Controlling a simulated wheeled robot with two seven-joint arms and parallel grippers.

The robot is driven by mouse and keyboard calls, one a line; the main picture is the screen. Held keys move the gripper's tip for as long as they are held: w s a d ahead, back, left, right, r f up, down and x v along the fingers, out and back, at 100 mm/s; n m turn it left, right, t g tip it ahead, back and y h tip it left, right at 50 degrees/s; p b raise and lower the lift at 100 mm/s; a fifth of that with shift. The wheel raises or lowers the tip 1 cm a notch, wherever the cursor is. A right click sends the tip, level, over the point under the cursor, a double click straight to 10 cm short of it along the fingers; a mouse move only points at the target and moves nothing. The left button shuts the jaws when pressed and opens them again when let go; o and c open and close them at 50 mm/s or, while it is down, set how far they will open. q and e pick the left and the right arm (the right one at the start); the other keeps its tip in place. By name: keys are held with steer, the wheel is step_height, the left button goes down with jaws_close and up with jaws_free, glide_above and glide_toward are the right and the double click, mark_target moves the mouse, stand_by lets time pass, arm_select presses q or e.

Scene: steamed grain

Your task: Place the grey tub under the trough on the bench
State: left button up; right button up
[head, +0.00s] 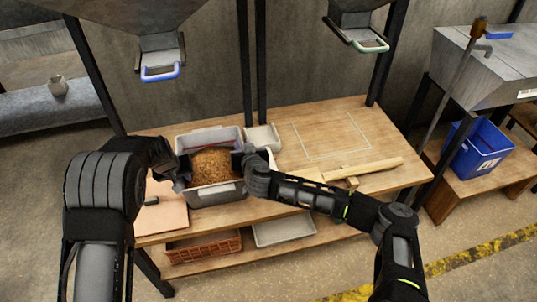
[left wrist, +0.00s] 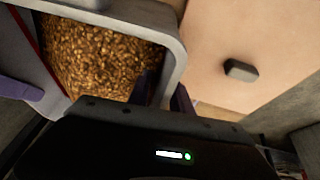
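The grey tub (head: 216,190), filled with brown grain, is at the left part of the wooden bench (head: 300,170). My left gripper (head: 181,182) is at its left wall. In the left wrist view the gripper (left wrist: 166,95) has one finger inside the tub (left wrist: 173,55) and one outside, close against the wall. My right gripper (head: 240,160) is at the tub's right wall; its fingers are mostly hidden. A trough outlet with a green handle (head: 371,46) hangs above the bench's right part, over a pale marked rectangle (head: 331,135). Another outlet with a blue handle (head: 161,74) hangs at left.
Wooden sticks (head: 362,169) lie at the bench's right front. A pinkish board (head: 163,217) with a small dark block lies front left. Dark posts rise behind the bench. The marked rectangle is clear.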

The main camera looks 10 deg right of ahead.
arm_select(q)
steer(key=v, duration=1.1)
steer(key=shift+s+r, duration=0.2)
steer(key=shift+r, duration=0.15)
steer(key=shift+a, duration=0.1)
arm_select(e)
steer(key=v, duration=1.2)
steer(key=shift+d, duration=0.1)
